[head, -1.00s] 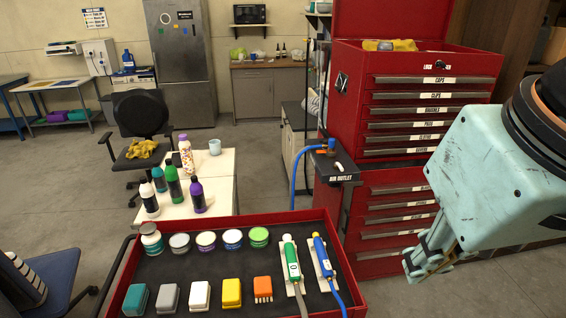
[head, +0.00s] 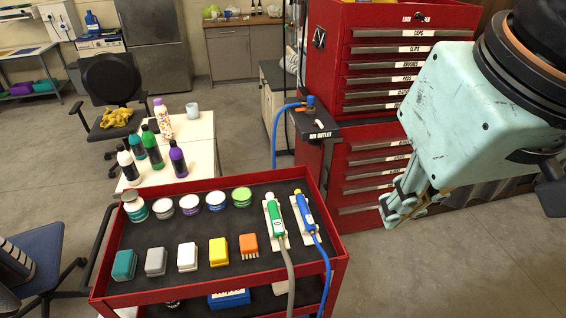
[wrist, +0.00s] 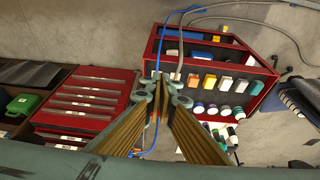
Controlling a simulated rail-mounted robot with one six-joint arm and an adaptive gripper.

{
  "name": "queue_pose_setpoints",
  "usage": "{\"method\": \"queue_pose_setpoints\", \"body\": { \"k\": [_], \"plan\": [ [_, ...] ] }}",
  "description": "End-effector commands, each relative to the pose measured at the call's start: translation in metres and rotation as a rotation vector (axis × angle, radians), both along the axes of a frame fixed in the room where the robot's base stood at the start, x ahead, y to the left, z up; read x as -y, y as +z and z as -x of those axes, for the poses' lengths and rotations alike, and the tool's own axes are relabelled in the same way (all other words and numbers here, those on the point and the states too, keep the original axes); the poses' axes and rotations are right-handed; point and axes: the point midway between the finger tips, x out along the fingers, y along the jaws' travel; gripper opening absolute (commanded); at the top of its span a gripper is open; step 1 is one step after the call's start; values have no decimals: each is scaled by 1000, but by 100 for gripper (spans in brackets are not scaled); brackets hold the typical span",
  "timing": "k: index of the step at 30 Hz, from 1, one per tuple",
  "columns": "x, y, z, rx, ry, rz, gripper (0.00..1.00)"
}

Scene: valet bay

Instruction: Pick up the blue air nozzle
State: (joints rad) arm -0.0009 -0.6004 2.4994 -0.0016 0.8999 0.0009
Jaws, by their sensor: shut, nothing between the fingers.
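The blue air nozzle (head: 305,211) lies on a pale holder at the right end of the red cart's top tray (head: 330,250), with a blue hose running off the front edge. A green and white nozzle (head: 275,217) with a grey hose lies just left of it. My gripper (head: 387,222) is shut and empty, to the right of the cart and apart from the blue nozzle. In the wrist view my gripper's fingers (wrist: 160,80) meet over the near end of the tray and hide most of the nozzles there.
Several brushes (head: 187,257) and round tins (head: 189,203) stand on the tray. A red drawer cabinet (head: 385,130) with a black air outlet shelf (head: 318,131) stands behind. A white table (head: 200,150) holds bottles. A blue chair (head: 40,245) is at the left.

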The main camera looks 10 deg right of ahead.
Motion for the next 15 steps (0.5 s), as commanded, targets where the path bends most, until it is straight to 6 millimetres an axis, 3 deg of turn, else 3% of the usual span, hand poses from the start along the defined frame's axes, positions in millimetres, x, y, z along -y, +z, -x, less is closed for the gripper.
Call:
{"method": "queue_pose_setpoints", "body": {
  "k": [10,15],
  "plan": [
    [0,0,0,0,0,0,0],
    [0,0,0,0,0,0,15]
  ]
}}
